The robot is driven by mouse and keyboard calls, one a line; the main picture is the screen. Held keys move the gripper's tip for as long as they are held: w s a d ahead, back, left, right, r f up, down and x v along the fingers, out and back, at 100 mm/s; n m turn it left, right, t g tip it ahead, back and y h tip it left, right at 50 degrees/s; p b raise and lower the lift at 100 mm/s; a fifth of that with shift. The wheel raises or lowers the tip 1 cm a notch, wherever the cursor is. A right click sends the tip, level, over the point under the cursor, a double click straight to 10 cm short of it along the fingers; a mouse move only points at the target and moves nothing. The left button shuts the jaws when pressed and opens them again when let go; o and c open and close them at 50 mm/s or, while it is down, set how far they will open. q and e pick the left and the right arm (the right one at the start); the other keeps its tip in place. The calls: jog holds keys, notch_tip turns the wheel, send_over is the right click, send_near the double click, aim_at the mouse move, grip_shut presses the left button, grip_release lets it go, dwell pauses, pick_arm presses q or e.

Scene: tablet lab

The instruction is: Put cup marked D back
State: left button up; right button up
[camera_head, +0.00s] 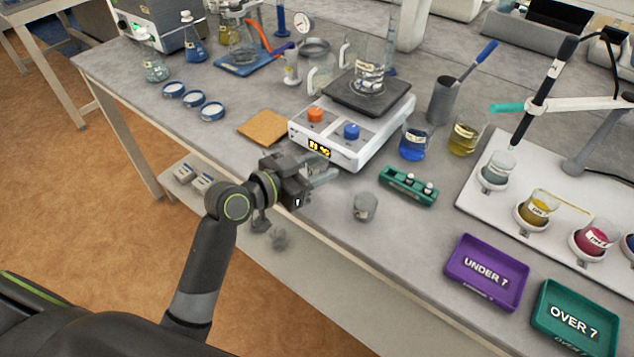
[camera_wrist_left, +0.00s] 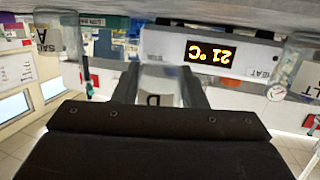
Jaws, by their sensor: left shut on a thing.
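My left gripper (camera_head: 326,172) is in front of the hotplate, over the front part of the bench. It is shut on the cup marked D (camera_wrist_left: 157,84), a pale clear cup whose letter D shows between the two fingers in the left wrist view. The gripper (camera_wrist_left: 160,90) hides part of the cup there, and in the head view the cup is mostly hidden by the fingers. My right gripper is not in view.
The hotplate (camera_head: 345,140) stands just behind the gripper. A small clear cup (camera_head: 365,206) and a green rack (camera_head: 408,187) are to its right. Purple (camera_head: 487,271) and green (camera_head: 575,318) trays lie at the front right. A cork mat (camera_head: 264,128) lies at left.

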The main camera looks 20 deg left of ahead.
pick_arm(q)
notch_tip(320, 180, down, 4)
jog(key=shift+f, duration=0.1)
jog(key=shift+f+b, duration=0.1)
jog(key=shift+b, duration=0.2)
jog(key=o, duration=0.9)
jog(key=shift+o, duration=0.2)
